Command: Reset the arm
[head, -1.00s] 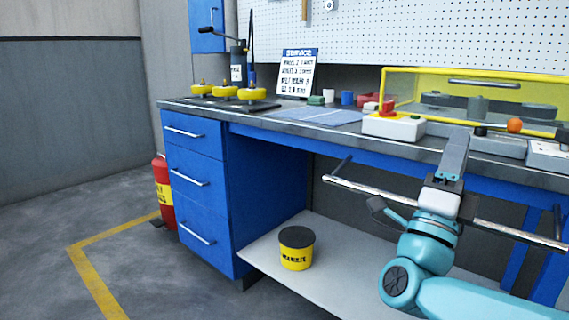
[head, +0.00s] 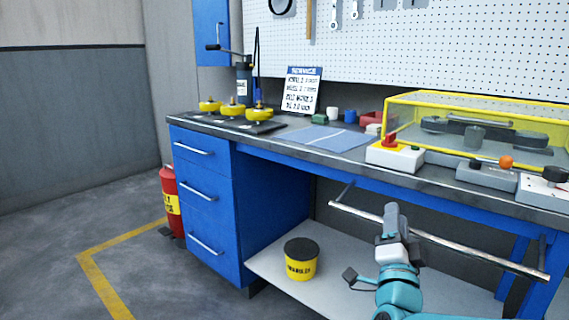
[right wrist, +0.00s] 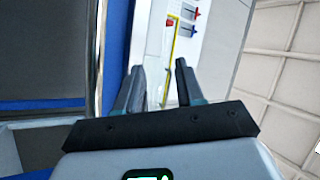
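My right gripper (head: 392,220) is at the lower right of the head view, in front of the workbench's metal rail and below the bench top. In the right wrist view my right gripper (right wrist: 158,80) shows two dark fingers standing apart with nothing between them. Past the fingers are a pale board and part of a yellow frame. My left gripper is in neither view.
A yellow bucket (head: 301,264) stands on the low shelf. Floor at left is open.

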